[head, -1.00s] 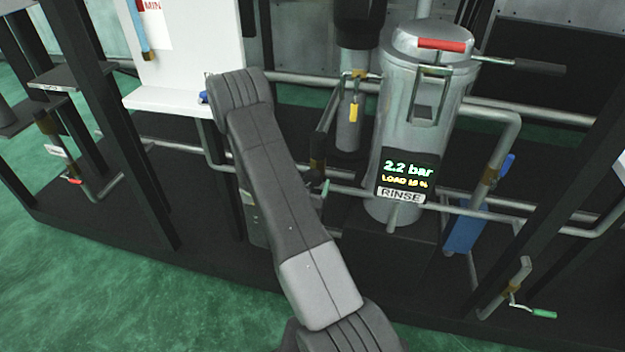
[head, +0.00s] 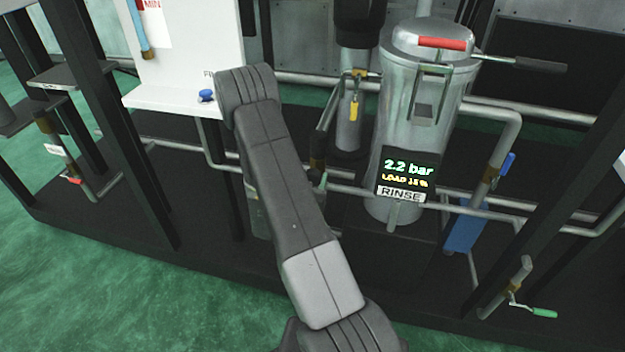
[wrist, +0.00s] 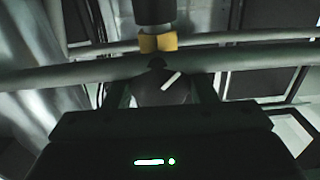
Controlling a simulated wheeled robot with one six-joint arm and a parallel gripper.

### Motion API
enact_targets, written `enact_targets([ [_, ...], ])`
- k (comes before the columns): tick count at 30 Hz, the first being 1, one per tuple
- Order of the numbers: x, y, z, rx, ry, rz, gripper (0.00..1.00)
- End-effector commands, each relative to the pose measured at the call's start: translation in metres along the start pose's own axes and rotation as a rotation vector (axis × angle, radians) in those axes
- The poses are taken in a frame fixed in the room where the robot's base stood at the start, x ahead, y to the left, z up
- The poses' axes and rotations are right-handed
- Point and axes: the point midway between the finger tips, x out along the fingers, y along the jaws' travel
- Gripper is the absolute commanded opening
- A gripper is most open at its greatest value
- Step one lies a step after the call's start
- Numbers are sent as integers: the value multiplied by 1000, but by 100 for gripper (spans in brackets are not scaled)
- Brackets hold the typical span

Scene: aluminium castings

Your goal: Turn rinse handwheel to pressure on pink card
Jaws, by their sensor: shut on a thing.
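In the wrist view my gripper (wrist: 163,84) is shut on a dark rounded knob with a white mark (wrist: 152,95), which I take to be the rinse handwheel. The knob sits between the two fingers, below a brass-coloured collar (wrist: 158,42) on a pipe. In the head view my arm covers the gripper and the handwheel. The rinse vessel (head: 400,110) is a grey metal cylinder. Its display (head: 406,175) reads 2.2 bar, with a smaller load line and a RINSE label (head: 401,194).
A white panel with a shelf (head: 170,100) stands at the left, with a blue knob (head: 206,96) on it. Grey pipes (head: 470,212) cross in front of and beside the vessel. A green-handled valve (head: 543,312) is low at the right. Dark posts (head: 120,130) frame the left side.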

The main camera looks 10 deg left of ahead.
Motion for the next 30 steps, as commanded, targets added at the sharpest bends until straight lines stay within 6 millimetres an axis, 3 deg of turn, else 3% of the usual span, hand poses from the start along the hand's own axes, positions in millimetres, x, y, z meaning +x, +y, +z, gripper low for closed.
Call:
enact_targets([
  [11, 0, 0, 7, 206, 4, 0, 28],
  [30, 0, 0, 7, 812, 5, -1, 28],
])
